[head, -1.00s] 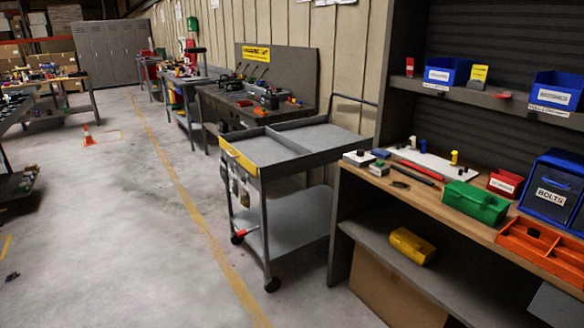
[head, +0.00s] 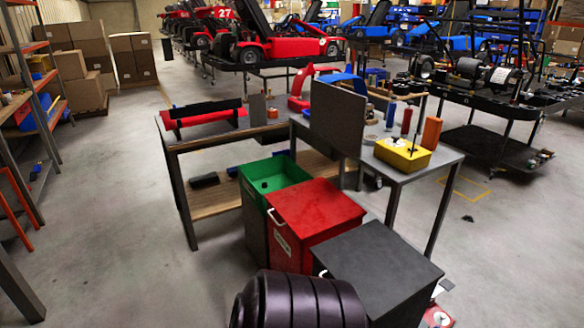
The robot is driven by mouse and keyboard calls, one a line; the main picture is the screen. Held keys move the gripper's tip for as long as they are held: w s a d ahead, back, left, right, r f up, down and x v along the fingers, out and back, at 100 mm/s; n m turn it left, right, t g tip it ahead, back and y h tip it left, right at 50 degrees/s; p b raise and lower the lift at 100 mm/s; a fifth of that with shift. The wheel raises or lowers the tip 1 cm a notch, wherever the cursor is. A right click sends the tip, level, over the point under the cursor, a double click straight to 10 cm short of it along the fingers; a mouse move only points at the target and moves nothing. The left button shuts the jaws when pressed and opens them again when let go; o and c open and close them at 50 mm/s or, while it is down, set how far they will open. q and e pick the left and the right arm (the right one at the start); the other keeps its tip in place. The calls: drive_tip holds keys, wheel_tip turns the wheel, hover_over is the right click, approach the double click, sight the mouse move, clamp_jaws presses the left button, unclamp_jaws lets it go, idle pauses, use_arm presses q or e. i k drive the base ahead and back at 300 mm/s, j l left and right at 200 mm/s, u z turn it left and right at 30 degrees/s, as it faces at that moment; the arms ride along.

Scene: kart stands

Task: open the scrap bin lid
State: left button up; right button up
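A red bin (head: 315,215) stands in the lower middle of the head view, with a flat red top that looks shut. A white handle sits on its left edge and a small white label, too small to read, is on its front. A green bin (head: 270,180) stands behind it, open at the top. A dark grey bin (head: 375,265) stands in front to the right, its flat top shut, with a white handle at its left edge. I cannot tell which one is the scrap bin. Neither of my grippers is in view.
A dark ribbed round object (head: 300,300) stands in front of the bins. Two workbenches stand behind them, with a yellow box (head: 403,154) on the right one. Shelving (head: 30,110) lines the left side. Open floor (head: 110,220) lies left of the bins.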

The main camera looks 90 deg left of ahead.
sight(313, 208)
drive_tip(key=u, duration=2.85)
